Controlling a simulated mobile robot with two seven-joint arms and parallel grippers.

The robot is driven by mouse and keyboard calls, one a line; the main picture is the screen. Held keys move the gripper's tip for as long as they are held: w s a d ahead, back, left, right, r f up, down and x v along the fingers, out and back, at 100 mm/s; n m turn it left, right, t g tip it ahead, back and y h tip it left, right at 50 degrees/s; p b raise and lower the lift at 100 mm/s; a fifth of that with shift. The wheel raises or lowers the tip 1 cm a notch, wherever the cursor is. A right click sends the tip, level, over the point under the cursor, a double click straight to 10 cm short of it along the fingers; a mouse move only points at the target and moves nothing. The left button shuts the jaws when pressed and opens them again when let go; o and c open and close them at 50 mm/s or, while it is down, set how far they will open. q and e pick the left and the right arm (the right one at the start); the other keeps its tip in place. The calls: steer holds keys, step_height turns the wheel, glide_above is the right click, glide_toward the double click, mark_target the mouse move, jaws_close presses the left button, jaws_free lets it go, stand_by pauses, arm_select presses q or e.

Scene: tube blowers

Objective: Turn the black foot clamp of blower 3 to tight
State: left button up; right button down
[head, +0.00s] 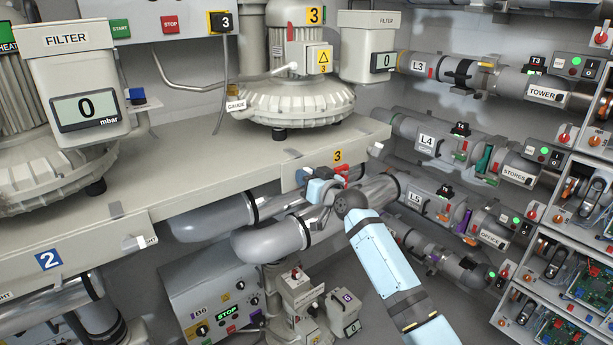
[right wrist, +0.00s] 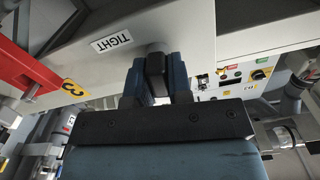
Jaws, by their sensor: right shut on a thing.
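Blower 3 (head: 298,100), a ribbed beige machine with yellow 3 labels, stands on the shelf in the head view. My right gripper (head: 322,188) reaches up to the front edge of that shelf, below the yellow 3 plate (head: 337,156). In the right wrist view my right gripper (right wrist: 155,82) is shut on the black foot clamp (right wrist: 156,68), which sits between its blue-grey fingers against the pale shelf face. A TIGHT label (right wrist: 112,42) is beside it, upside down in the picture. In the head view the clamp is hidden by the gripper. My left gripper is out of view.
A red part (head: 340,170) is close beside the gripper in the head view. Grey pipes (head: 270,240) run below the shelf, above a control box (head: 212,300). Labelled tubes (head: 440,140) and a rack of boards (head: 570,230) are at the right.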

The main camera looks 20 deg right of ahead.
steer(key=m+p, duration=0.1)
steer(key=m, duration=0.3)
steer(key=shift+d+p, duration=0.1)
steer(key=shift+p, duration=0.3)
steer(key=m+p, duration=0.2)
steer(key=m, duration=0.2)
steer(key=shift+d+f+m, duration=0.1)
steer(key=shift+d+m, duration=0.05)
steer(key=shift+m, duration=0.15)
steer(key=m+p, duration=0.1)
steer(key=m, duration=0.2)
steer(key=m+p, duration=0.1)
steer(key=m, duration=0.1)
steer(key=shift+w+f+m, duration=0.1)
steer(key=shift+f+m, duration=0.1)
steer(key=shift+m, duration=0.2)
steer(key=shift+f+m+p, duration=0.1)
steer(key=shift+m+p, duration=0.25)
steer(key=shift+m, duration=0.45)
steer(key=c, duration=1.1)
jaws_free()
steer(key=shift+d, duration=0.1)
